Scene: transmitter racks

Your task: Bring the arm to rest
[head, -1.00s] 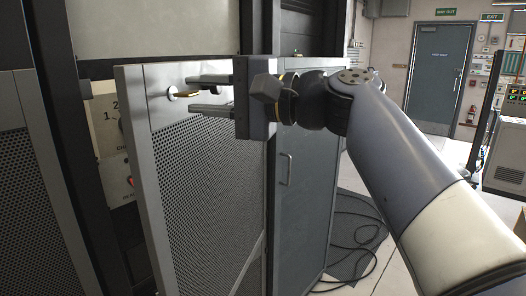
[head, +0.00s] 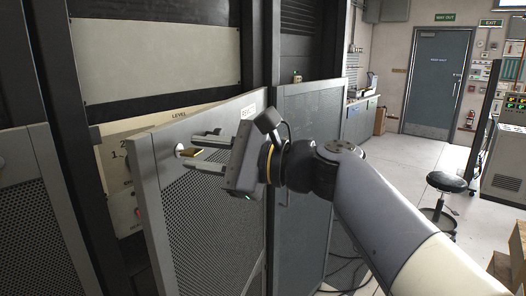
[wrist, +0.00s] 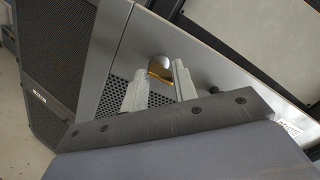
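My gripper (head: 196,152) is in front of the mesh rack door (head: 205,215), near its upper left corner. Its two fingers are apart, one above the other in the head view. A small brass-coloured key or latch handle (wrist: 160,68) on the door lies between or just beyond the fingertips in the wrist view. I see no finger clearly touching it. The gripper body is tilted and my arm reaches in from the lower right. The door stands ajar, with a cream panel (head: 118,165) showing behind its left edge.
A grey closed door panel (head: 310,170) adjoins on the right. A black stool (head: 446,182) stands on the open floor at right, with a wooden box (head: 512,255) at the lower right. Dark cables lie on the floor by the racks.

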